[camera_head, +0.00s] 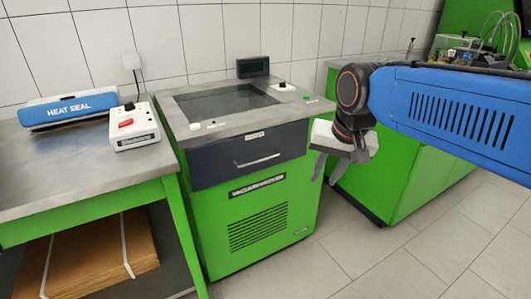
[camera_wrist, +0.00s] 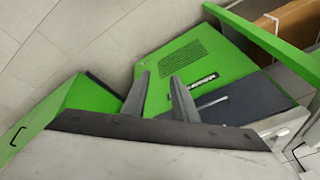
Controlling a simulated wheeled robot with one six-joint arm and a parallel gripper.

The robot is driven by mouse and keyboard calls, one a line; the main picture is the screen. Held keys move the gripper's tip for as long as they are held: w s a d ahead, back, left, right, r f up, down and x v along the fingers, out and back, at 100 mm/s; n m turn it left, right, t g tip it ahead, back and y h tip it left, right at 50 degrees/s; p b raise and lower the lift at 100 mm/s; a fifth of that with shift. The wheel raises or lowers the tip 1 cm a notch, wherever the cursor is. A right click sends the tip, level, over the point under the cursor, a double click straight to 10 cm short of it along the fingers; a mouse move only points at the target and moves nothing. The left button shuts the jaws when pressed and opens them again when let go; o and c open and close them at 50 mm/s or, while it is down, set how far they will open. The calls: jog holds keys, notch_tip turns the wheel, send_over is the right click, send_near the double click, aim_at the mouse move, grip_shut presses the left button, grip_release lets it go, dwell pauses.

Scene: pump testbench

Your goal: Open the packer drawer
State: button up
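The packer (camera_head: 260,214) is a green cabinet with a grey worktop in the middle of the head view. Its drawer (camera_head: 215,169) is a dark blue-grey front with a light bar handle (camera_head: 257,160), and it looks shut. In the wrist view the drawer front (camera_wrist: 244,98) is partly hidden behind my gripper, and the handle (camera_wrist: 212,103) shows right of the fingers. My gripper (camera_head: 324,179) hangs to the right of the drawer in the head view, apart from the handle. In the wrist view my gripper (camera_wrist: 162,80) has its two fingers spread, with nothing between them.
A blue heat sealer (camera_head: 68,108) and a white control box (camera_head: 133,127) sit on the green-framed bench (camera_head: 70,180) at left. Another green cabinet (camera_head: 405,178) stands at right behind my arm. The tiled floor (camera_head: 365,255) is clear in front.

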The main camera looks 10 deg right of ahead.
jog(key=w+a+r+m+g, duration=0.1)
jog(key=w+a+r+m, duration=0.15)
jog(key=w, duration=0.55)
jog(key=w+a+r+m, duration=0.2)
jog(key=w+r+m, duration=0.15)
jog(key=w, duration=0.35)
jog(key=w+a+r+m+g, duration=0.1)
jog(key=w+a+r+m, duration=0.25)
jog(key=w, duration=0.45)
send_near(267, 151)
jog(key=shift+m, duration=0.25)
jog(key=s+f, duration=0.1)
jog(key=f, duration=0.1)
jog(key=s+a+f, duration=0.1)
jog(key=f, duration=0.1)
jog(key=s+f, duration=0.1)
jog(key=f, duration=0.2)
jog(key=shift+a, duration=0.25)
grip_shut()
